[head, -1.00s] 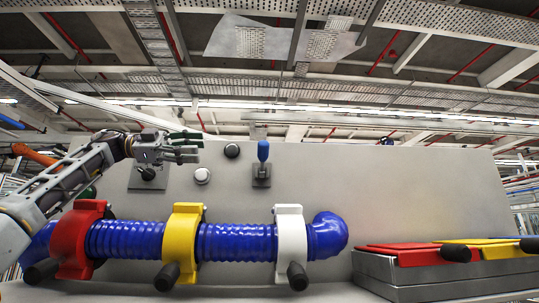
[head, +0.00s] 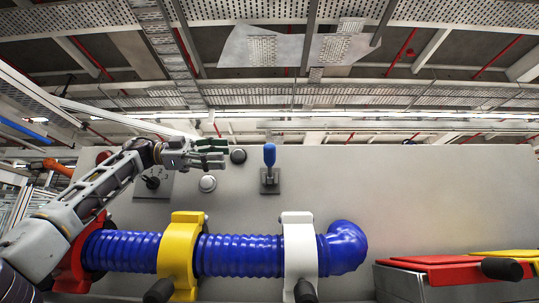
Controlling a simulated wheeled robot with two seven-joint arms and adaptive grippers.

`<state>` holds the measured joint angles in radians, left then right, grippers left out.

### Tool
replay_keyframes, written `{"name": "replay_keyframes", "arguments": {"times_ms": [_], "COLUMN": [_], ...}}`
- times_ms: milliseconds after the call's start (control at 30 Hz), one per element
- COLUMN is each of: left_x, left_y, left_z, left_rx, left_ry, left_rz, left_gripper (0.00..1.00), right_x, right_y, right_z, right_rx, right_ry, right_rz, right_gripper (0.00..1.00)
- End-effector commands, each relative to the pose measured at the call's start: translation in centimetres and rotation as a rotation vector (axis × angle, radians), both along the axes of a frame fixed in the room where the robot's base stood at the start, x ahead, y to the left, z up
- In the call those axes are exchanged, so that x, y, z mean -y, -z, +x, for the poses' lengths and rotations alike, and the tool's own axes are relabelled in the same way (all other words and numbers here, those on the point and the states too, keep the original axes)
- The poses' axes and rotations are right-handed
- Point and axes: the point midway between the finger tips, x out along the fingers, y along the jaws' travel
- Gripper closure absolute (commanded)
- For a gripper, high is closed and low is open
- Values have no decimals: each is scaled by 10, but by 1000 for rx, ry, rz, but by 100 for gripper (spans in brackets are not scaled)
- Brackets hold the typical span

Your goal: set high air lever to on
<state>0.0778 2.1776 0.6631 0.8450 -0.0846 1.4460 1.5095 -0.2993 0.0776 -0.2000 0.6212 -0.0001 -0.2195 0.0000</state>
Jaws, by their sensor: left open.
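A lever with a blue handle (head: 269,155) stands upright on a small grey plate (head: 270,186) on the grey panel; no label on it is readable. My left gripper (head: 224,153) comes in from the left at about the height of the blue handle. Its fingers point right, spread apart and empty, with a gap between them and the lever. The gripper appears close to a dark round button (head: 238,156); I cannot tell whether it touches it. My right gripper is out of view.
A white round button (head: 207,184) and a dark rotary switch (head: 152,183) are on the panel (head: 430,200). Below runs a ribbed blue hose (head: 240,255) in red, yellow (head: 184,250) and white (head: 299,250) clamps. A red-topped box (head: 440,265) stands lower right. The panel right of the lever is clear.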

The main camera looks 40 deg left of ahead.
Motion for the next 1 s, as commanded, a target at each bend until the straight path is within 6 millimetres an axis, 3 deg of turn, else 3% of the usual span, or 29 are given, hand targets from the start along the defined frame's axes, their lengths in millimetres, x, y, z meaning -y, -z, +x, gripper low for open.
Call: {"name": "replay_keyframes", "arguments": {"times_ms": [433, 1000], "left_x": [11, 66], "left_y": [1, 1], "left_z": [9, 56], "left_rx": [-2, -2], "left_ry": [0, 2], "left_rz": [1, 2], "left_gripper": [50, 50], "right_x": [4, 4], "right_y": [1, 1], "right_z": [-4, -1], "right_rx": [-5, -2], "right_ry": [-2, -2], "right_rz": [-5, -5], "right_gripper": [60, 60]}}
